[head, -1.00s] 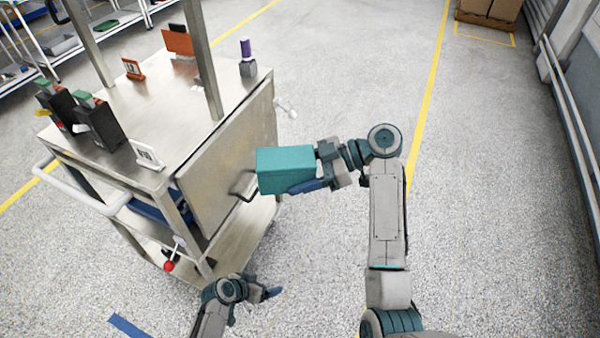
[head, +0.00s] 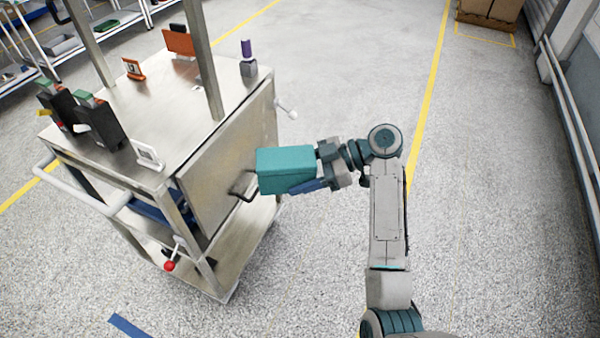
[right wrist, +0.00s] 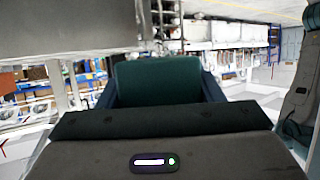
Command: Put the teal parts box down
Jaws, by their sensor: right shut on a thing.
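The teal parts box (head: 285,169) is in the middle of the head view, held in the air in front of the metal cart's door panel. My right gripper (head: 318,168) is shut on its right end. In the right wrist view the box (right wrist: 157,80) sits between the two dark fingers. Its far side and underside are hidden. My left gripper is out of the head view.
A metal cart (head: 175,108) stands at the left, with black breakers (head: 98,122), a white numbered card (head: 148,155) and a purple-topped item (head: 247,60) on top. A door handle (head: 243,186) is close to the box. Speckled floor (head: 310,270) is clear to the right.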

